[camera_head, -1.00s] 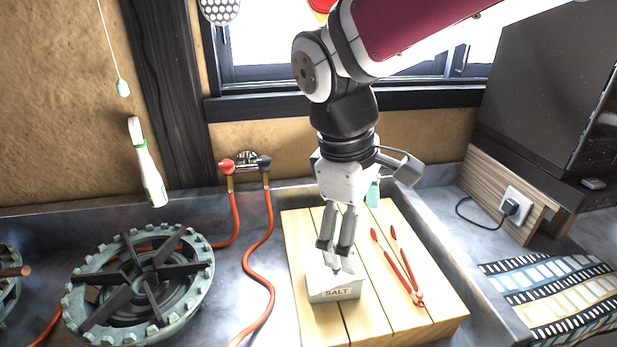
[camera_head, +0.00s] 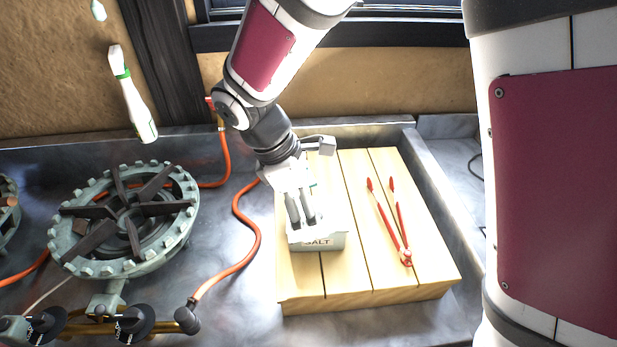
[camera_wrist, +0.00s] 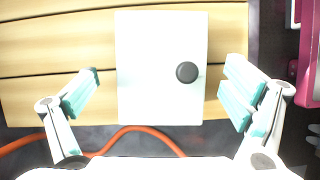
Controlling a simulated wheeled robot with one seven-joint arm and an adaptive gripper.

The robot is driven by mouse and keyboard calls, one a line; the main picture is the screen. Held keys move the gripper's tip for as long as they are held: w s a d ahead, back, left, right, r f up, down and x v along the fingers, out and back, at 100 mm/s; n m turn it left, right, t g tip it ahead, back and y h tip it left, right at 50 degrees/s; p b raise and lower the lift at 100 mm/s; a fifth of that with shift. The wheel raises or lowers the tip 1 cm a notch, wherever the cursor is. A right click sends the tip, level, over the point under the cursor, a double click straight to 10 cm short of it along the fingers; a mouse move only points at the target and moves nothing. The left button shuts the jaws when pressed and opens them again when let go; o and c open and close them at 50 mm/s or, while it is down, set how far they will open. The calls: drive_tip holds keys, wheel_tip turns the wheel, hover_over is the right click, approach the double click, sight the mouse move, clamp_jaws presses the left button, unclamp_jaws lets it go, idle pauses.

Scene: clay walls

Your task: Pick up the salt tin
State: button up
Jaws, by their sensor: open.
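The salt tin (camera_head: 318,241) is a pale box labelled SALT, upright on the left part of a slatted wooden board (camera_head: 380,288). In the wrist view the tin (camera_wrist: 150,70) shows from above as a white rectangle with a dark round knob. My gripper (camera_head: 302,222) is at the tin's top in the head view and hides part of it. In the wrist view my gripper (camera_wrist: 160,92) is open, with one finger on each side of the tin. Gaps show between both fingers and the tin there. Fingertip height relative to the lid is hard to tell.
Red tongs (camera_head: 395,225) lie on the board to the right of the tin. A gas burner (camera_head: 125,215) with an orange hose (camera_head: 245,225) stands to the left. A white bottle-like object (camera_head: 134,100) hangs near the wall. The board's front right is clear.

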sight(335, 241)
drive_tip(key=shift+b+x, duration=0.35)
drive_tip(key=shift+x, duration=2.7)
drive_tip(key=shift+a, duration=0.1)
drive_tip(key=c, duration=1.3)
